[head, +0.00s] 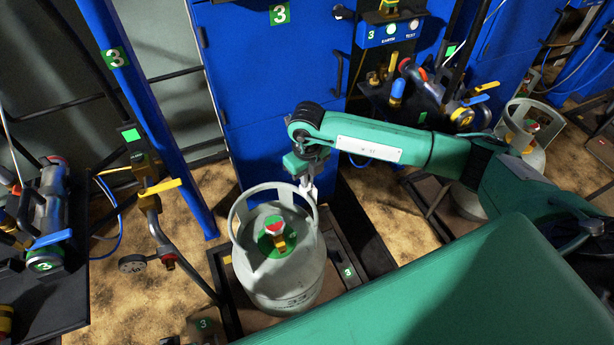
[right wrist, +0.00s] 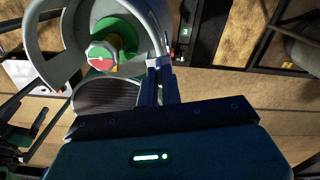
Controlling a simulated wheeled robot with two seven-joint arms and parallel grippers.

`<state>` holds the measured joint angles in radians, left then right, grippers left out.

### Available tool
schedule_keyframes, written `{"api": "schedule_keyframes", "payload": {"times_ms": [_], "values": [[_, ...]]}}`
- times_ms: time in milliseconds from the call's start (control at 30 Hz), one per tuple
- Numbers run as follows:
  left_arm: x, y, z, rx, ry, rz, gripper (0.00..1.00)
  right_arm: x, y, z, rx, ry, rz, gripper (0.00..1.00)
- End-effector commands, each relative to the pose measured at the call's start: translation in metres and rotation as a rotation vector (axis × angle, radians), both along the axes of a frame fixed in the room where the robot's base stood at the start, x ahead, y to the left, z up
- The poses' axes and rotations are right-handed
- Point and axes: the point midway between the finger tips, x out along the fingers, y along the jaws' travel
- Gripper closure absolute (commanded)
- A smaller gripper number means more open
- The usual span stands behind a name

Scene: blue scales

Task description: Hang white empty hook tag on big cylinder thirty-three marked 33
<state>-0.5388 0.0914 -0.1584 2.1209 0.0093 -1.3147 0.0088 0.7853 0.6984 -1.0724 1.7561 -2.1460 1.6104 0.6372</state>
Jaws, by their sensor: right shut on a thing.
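The big grey cylinder (head: 268,272) stands upright on a low platform, with "33" on its lower side. It has an open ring collar (head: 236,222) and a green valve with a red and white cap; the collar also shows in the right wrist view (right wrist: 45,62). My right gripper (head: 307,174) is at the collar's far right edge, shut on a small white tag (head: 306,188). In the right wrist view, the gripper's fingers (right wrist: 157,72) are close together beside the collar. I cannot tell whether the tag's hook is over the rim. My left gripper is out of view.
A blue post (head: 150,120) and blue cabinet (head: 262,120) stand behind the cylinder. A hose and valve fitting (head: 152,205) is at left. Another grey cylinder (head: 535,125) stands at far right. A black shelf with fittings (head: 400,95) is behind my right arm.

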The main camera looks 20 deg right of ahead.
Motion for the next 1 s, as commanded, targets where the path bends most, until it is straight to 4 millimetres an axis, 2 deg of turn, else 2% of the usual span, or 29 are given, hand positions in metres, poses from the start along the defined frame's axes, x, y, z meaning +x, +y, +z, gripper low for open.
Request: {"api": "schedule_keyframes", "payload": {"times_ms": [1000], "values": [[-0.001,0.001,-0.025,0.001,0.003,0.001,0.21,-0.002,0.000,-0.036,-0.002,0.006,0.001,1.00]]}}
